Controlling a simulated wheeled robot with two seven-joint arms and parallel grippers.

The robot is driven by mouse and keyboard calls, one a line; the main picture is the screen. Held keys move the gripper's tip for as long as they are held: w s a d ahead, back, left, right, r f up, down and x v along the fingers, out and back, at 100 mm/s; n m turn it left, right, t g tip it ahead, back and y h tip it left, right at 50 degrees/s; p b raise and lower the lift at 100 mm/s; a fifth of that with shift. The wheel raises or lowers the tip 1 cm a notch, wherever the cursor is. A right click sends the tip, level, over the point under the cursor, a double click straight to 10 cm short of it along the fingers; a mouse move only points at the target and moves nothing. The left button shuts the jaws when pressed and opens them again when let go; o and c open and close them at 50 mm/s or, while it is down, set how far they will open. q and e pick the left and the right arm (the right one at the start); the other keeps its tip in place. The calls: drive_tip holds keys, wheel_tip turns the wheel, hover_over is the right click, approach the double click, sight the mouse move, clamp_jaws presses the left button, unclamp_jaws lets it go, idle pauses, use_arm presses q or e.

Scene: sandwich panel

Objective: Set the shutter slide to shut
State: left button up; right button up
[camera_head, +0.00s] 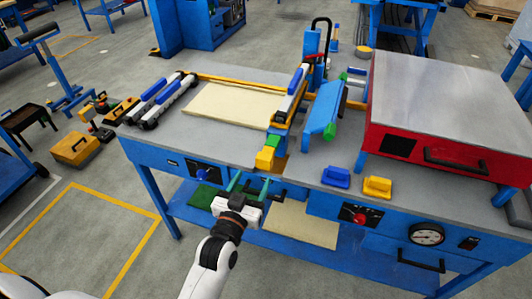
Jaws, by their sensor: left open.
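I cannot tell for certain which part is the shutter slide. A yellow block (265,158) with a green piece (273,141) behind it sits at the front end of an orange and blue rail unit (290,95) on the bench. My left gripper (250,184) is in front of the bench's front edge, below and a little left of the yellow block. Its two green fingers are apart with nothing visible between them. Black parts (279,194) show just right of the fingers, partly hidden by the gripper. My right gripper is out of view.
A red box with a grey lid (450,95) stands on the bench (230,148) at right. A blue block (336,177) and a yellow block (377,187) lie near the front edge. A cream sheet (235,105) lies behind. The front has a red knob (359,217) and a gauge (427,234).

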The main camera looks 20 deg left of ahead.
sight(262, 161)
use_arm(q)
drive_tip(key=w+p, duration=0.1)
drive_tip(key=w, duration=0.7)
drive_tip(key=shift+w+d, duration=0.2)
drive_tip(key=shift+w, duration=0.7)
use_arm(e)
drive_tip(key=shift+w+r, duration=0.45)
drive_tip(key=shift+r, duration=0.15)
use_arm(q)
drive_tip(key=shift+c, duration=0.3)
clamp_jaws()
drive_tip(key=w+b, duration=0.1)
drive_tip(key=w, duration=0.4)
drive_tip(key=shift+w+d+f, duration=0.1)
drive_tip(key=shift+w, duration=0.05)
drive_tip(key=shift+r, duration=0.2)
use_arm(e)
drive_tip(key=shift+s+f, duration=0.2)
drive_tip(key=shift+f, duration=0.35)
use_arm(q)
drive_tip(key=shift+c, duration=1.8)
unclamp_jaws()
drive_tip(key=o, duration=0.4)
drive_tip(key=shift+w+f, duration=0.1)
drive_tip(key=shift+f, duration=0.05)
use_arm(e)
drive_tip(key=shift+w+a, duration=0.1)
